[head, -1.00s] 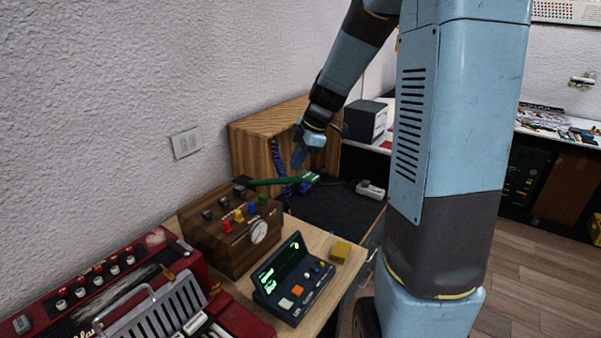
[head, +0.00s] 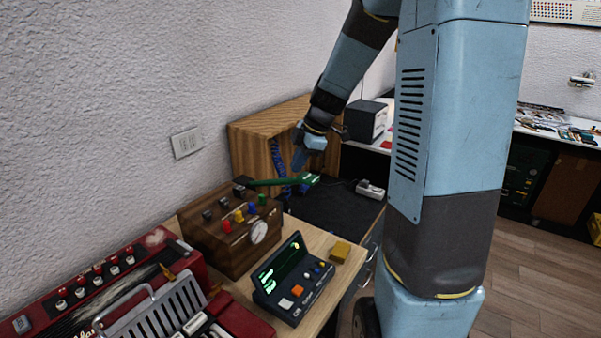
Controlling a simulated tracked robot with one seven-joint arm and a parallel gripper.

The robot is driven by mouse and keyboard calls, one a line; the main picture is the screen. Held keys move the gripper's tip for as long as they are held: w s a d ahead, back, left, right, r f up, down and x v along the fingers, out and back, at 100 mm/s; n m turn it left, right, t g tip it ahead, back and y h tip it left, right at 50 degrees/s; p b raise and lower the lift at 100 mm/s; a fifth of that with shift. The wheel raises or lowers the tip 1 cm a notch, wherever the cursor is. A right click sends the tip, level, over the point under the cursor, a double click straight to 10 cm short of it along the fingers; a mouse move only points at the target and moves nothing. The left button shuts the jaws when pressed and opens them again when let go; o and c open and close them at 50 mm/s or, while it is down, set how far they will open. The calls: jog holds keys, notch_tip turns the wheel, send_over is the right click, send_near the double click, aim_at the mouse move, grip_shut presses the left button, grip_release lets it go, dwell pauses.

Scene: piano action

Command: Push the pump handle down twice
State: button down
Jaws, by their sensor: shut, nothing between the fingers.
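The pump handle (head: 276,183) is a green lever that sticks out to the right from the top of a brown wooden box (head: 218,255) with a round dial. It stands close to level, with a wider light-green end (head: 308,179). My gripper (head: 299,162) is just above and slightly left of that end, pointing down. It is shut and empty. Whether its tips touch the handle cannot be told from this view.
A dark device with a lit green display (head: 292,279) and a yellow block (head: 340,251) stand right of the box. A red accordion (head: 130,300) lies in front. A wooden cabinet (head: 262,130) with a coiled blue cable stands behind. A small grey-white device (head: 370,189) lies on the dark surface.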

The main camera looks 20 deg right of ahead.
aim_at(307, 175)
jog(key=shift+s+d+f, duration=0.25)
jog(key=shift+s+f, duration=0.05)
jog(key=shift+f, duration=0.5)
jog(key=shift+s+d+f, duration=0.2)
jog(key=shift+s+f, duration=0.1)
jog(key=shift+f, duration=0.55)
jog(key=shift+s+d+f, duration=0.25)
jog(key=shift+s+f, duration=0.05)
jog(key=shift+f, duration=0.5)
dwell(3.3)
jog(key=shift+r, duration=0.1)
jog(key=shift+w+a+r, duration=0.3)
jog(key=shift+w+r, duration=0.05)
jog(key=shift+r, duration=0.7)
jog(key=shift+w+a+r, duration=0.3)
jog(key=shift+w+r, duration=0.1)
jog(key=shift+r, duration=0.6)
jog(key=shift+w+a+r, duration=0.3)
jog(key=shift+w+r, duration=0.05)
jog(key=shift+r, duration=0.7)
